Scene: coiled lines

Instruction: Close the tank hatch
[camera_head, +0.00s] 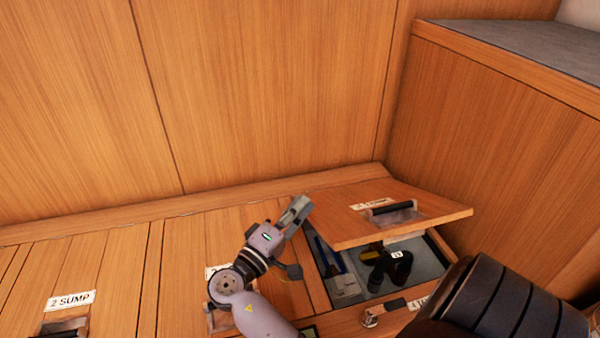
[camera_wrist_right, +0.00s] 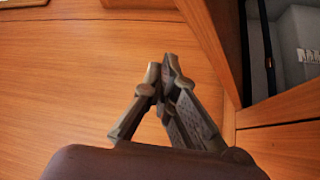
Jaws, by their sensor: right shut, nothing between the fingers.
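The hatch lid (camera_head: 345,230) is a wooden panel with a black recessed handle and a small label I cannot read. It stands tilted open over a rectangular opening (camera_head: 435,262) in the wooden floor, at the right of the head view. A label on the front rim seems to start with "4 TA". My right gripper (camera_head: 300,205) is shut and empty, just left of the lid in the head view. In the right wrist view, the closed fingertips (camera_wrist_right: 168,66) are in front of wood, with an opening to the right. My left gripper is not in view.
Inside the opening lie dark fittings (camera_head: 391,270) and a blue and grey part. A "2 SUMP" hatch label (camera_head: 70,300) lies at left. Wooden walls stand behind and right. A dark ribbed shape (camera_head: 500,305) covers the lower right.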

